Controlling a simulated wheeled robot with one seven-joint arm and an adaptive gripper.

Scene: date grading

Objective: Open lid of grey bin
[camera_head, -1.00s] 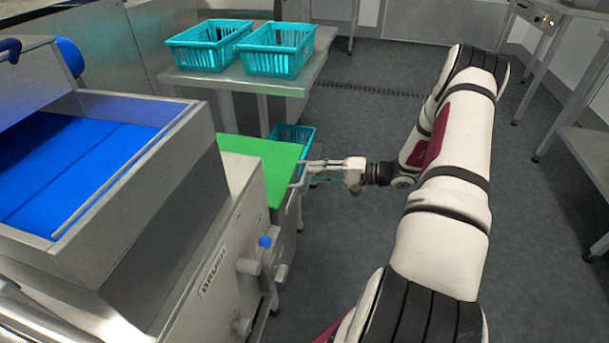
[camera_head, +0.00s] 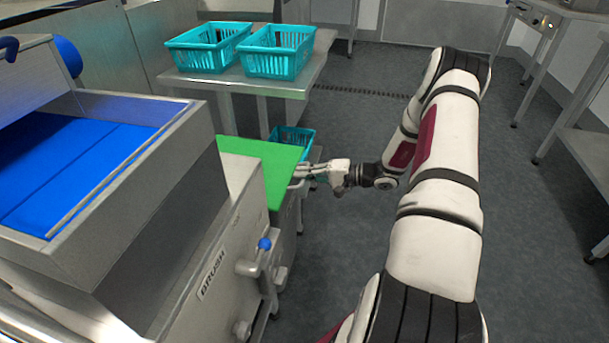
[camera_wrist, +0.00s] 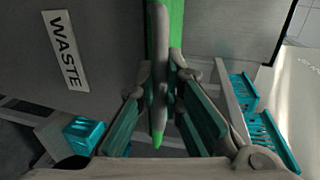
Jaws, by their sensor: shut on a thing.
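The grey bin (camera_wrist: 105,50) fills the upper left of the wrist view and carries a white WASTE label (camera_wrist: 66,50). In the head view, a flat green lid (camera_head: 268,165) lies beside the BRUSH machine. Its green edge shows as a narrow strip (camera_wrist: 177,30) in the wrist view. A grey bar (camera_wrist: 159,75) runs along that edge, between my fingers. My gripper (camera_head: 300,172) is at the right edge of the green lid. In the wrist view my gripper (camera_wrist: 160,95) is shut on the grey bar. Most of the bin's body is hidden in the head view.
The BRUSH machine (camera_head: 225,265) stands at left, with a blue knob (camera_head: 264,243) on its side. Two teal crates (camera_head: 208,47) (camera_head: 278,50) are on a steel table (camera_head: 235,82) behind. Another teal crate (camera_head: 293,137) is lower, behind the lid. Open floor (camera_head: 540,220) lies to the right.

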